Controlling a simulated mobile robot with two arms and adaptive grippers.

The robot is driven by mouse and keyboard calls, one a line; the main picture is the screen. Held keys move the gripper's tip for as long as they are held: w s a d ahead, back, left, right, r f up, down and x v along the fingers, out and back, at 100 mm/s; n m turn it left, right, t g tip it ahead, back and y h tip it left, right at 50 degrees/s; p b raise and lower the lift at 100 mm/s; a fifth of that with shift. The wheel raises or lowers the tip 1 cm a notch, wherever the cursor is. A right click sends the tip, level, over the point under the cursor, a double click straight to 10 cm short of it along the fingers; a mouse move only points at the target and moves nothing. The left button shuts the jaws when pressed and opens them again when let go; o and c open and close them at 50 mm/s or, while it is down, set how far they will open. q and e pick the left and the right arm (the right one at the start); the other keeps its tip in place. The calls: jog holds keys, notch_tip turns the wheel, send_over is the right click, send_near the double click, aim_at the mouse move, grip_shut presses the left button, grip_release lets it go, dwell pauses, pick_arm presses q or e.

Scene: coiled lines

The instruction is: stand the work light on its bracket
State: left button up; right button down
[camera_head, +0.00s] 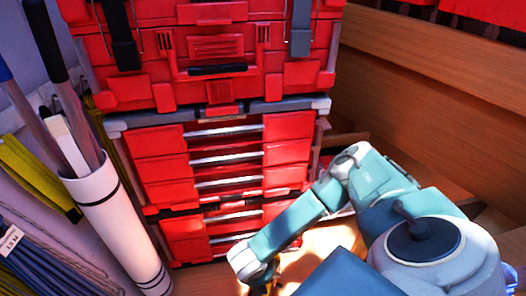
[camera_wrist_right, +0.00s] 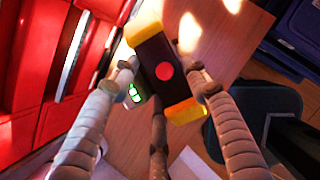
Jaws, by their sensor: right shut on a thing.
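The work light (camera_wrist_right: 160,52) is a dark block with yellow ends and a red round spot, in the right wrist view. My right gripper (camera_wrist_right: 162,72) is shut on it, with a ribbed finger on either side. A darker ribbed finger lies under the middle. A small pale part with green lights (camera_wrist_right: 134,93) shows beside the left finger. The light lies tilted in the view; I cannot make out its bracket. In the head view my right arm reaches down to the bottom edge, and the gripper there is mostly cut off. My left gripper is in neither view.
Red stacked tool boxes with drawers (camera_head: 225,150) stand in front of my arm. A white tube holding poles (camera_head: 115,230) and coiled lines (camera_head: 40,265) are at the left. A wooden wall (camera_head: 440,110) bounds the right. Wooden floor (camera_wrist_right: 225,30) shows around the light.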

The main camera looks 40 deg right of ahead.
jog(key=shift+w+f, duration=0.1)
jog(key=shift+f, duration=0.25)
jog(key=shift+f, duration=0.15)
jog(key=c, duration=0.9)
grip_release()
jog(key=shift+f, duration=0.1)
jog(key=shift+a, duration=0.1)
jog(key=v, duration=1.2)
jog(key=shift+r, duration=0.25)
